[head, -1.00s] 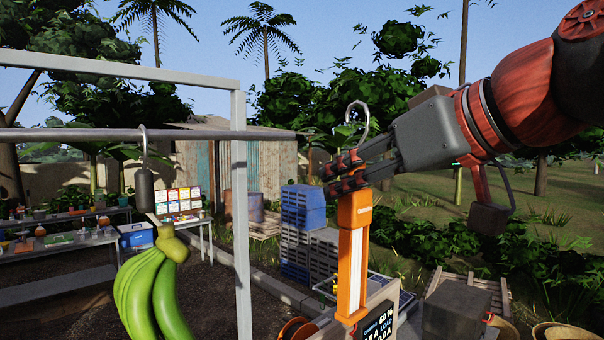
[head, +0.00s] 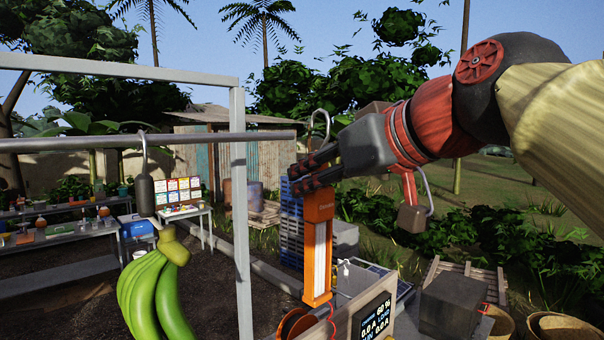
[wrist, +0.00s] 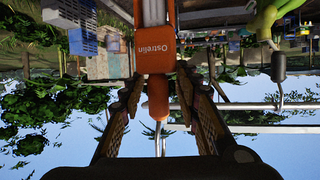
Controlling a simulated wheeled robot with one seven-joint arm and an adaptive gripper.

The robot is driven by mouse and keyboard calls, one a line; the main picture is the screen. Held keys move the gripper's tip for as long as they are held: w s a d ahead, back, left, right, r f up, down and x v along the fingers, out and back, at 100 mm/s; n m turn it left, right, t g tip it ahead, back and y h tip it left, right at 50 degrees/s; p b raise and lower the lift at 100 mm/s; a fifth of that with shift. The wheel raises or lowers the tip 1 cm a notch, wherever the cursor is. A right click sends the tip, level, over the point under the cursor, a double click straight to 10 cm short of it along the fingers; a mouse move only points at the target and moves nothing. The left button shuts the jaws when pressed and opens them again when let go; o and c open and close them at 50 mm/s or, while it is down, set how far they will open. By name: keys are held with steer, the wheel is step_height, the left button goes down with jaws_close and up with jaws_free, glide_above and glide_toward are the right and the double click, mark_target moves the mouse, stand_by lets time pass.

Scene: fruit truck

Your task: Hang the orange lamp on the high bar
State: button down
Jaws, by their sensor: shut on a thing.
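The orange lamp (head: 318,250) hangs upright below my gripper (head: 303,177), with a metal hook (head: 320,122) rising above the fingers. My gripper is shut on the lamp's top; in the wrist view the fingers (wrist: 160,100) close around its orange neck, and the lamp's orange body (wrist: 154,55) shows too. The high bar (head: 150,140) is a grey horizontal rod that ends just left of the lamp's hook. In the head view the hook is a little right of the bar's end and apart from it. The wrist view also shows the bar (wrist: 265,106), upside down.
Green bananas (head: 155,285) hang from a hook with a dark weight (head: 147,195) on the bar. A grey frame post (head: 241,210) stands left of the lamp. A panel with a display (head: 373,320) and an orange reel (head: 295,325) are below. Open air lies around the bar's free end.

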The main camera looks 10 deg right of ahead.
steer(key=w+a+f+p, duration=0.2)
steer(key=w+a+p, duration=0.2)
steer(key=w+a, duration=0.4)
steer(key=shift+w+f+p, duration=0.25)
steer(key=shift+w+p, duration=0.15)
steer(key=shift+w, duration=1.6)
steer(key=c, duration=1.3)
jaws_free()
steer(key=shift+o, duration=0.3)
steer(key=shift+f, duration=0.1)
